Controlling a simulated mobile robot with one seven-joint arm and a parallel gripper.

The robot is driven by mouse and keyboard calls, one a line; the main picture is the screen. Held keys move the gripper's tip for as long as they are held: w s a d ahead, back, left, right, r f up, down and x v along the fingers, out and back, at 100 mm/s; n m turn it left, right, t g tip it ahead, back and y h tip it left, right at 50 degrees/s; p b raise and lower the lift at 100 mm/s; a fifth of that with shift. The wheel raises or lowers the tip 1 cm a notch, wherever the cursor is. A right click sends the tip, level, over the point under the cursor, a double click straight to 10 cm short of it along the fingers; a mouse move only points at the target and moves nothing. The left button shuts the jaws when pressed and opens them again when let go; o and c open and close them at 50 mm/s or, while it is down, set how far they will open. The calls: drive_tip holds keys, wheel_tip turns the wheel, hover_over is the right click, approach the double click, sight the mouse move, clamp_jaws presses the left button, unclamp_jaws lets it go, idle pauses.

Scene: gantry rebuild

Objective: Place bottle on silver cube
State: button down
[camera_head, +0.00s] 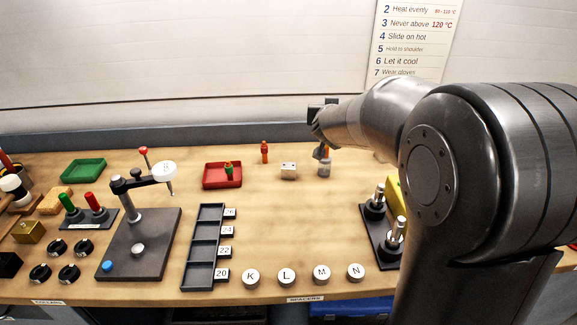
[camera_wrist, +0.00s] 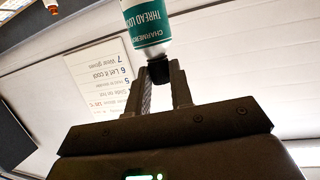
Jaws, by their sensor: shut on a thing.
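In the wrist view my gripper (camera_wrist: 163,82) is shut on the dark cap of a white bottle (camera_wrist: 147,25) with a teal "THREAD LOCK" label. The bottle extends past the fingertips and is cut off by the frame's top edge. In the head view my gripper (camera_head: 322,150) is above the back right of the bench, partly hidden by my arm. I cannot clearly make out the held bottle there. A small grey object (camera_head: 324,169) shows just below the gripper. A pale block with dark dots (camera_head: 289,171) stands to its left. I cannot tell which is the silver cube.
An orange bottle-like object (camera_head: 264,152) stands behind the pale block. A red tray (camera_head: 211,183) lies to the left. A black stand with metal posts (camera_head: 383,240) is at the right, and lettered discs (camera_head: 286,276) line the front. The middle of the bench is clear.

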drive_tip(key=w+a+f, duration=0.4)
drive_tip(key=a+f, duration=0.6)
drive_tip(key=f, duration=0.2)
drive_tip(key=shift+w+a, duration=0.25)
drive_tip(key=shift+a, duration=0.15)
drive_tip(key=shift+f, duration=0.1)
drive_tip(key=c, duration=1.3)
unclamp_jaws()
